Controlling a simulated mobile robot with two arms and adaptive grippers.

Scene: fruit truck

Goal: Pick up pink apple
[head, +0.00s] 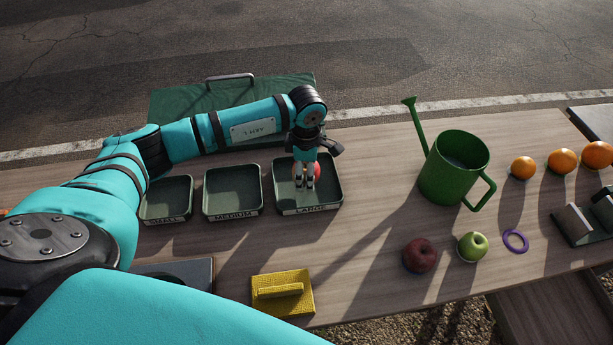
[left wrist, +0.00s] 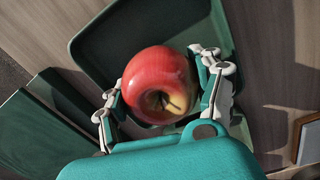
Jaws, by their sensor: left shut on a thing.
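The pink apple (left wrist: 158,82) is red-pink with a yellowish hollow around its stem. In the left wrist view it sits between the two fingers of my left gripper (left wrist: 163,92), which is shut on it. In the head view my left gripper (head: 305,181) points down over the tray marked LARGE (head: 336,190), and the apple (head: 312,167) shows partly behind the fingers. I cannot tell whether the apple touches the tray floor. My right gripper is not in view.
Trays marked MEDIUM (head: 230,208) and SMALL (head: 163,217) stand left of the LARGE one. A green watering can (head: 450,175), a dark red apple (head: 419,256), a green apple (head: 472,247), a purple ring (head: 515,240) and oranges (head: 562,161) are to the right.

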